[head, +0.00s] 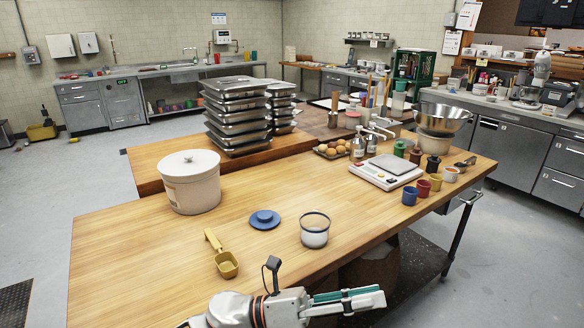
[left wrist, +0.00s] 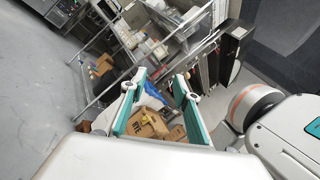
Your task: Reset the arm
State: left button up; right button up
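My left gripper (head: 362,299) is at the bottom of the head view, in front of the table's near edge, pointing right. Its white fingers have teal pads. In the left wrist view my left gripper (left wrist: 160,82) shows its two fingers well apart, with nothing held between them. Brown cardboard boxes (left wrist: 146,124) show beyond and below the fingers, apart from them as far as I can tell. My right gripper is in neither view.
Stacked trays (head: 237,125) and a scale (head: 385,172) stand farther back. The table's front left is clear.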

pick_arm(q)
jog(key=w+a+f+n+t+y, duration=0.3)
jog(key=a+f+n+t+y, duration=0.35)
jog(key=n, duration=0.75)
jog(key=w+a+f+n+t+y, duration=0.4)
jog(key=a+f+n+t, duration=0.5)
jog(key=n, duration=0.5)
jog(key=s+a+f+n+g+y, duration=0.2)
jog(key=s+a+f+n, duration=0.4)
jog(key=f, duration=0.4)
jog(key=s+a+f+n+g+y, duration=0.2)
jog(key=s+a+f+n+y, duration=0.3)
jog(key=s+a+f+n, duration=0.2)
jog(key=s+a+f, duration=0.2)
jog(key=a+f, duration=0.1)
jog(key=a, duration=0.1)
jog(key=shift+a+n+g, duration=0.2)
jog(key=shift+n+g, duration=0.1)
jog(key=shift+g, duration=0.05)
jog(key=shift+o, duration=0.5)
jog(key=shift+s+y, duration=0.1)
jog(key=shift+y, duration=0.15)
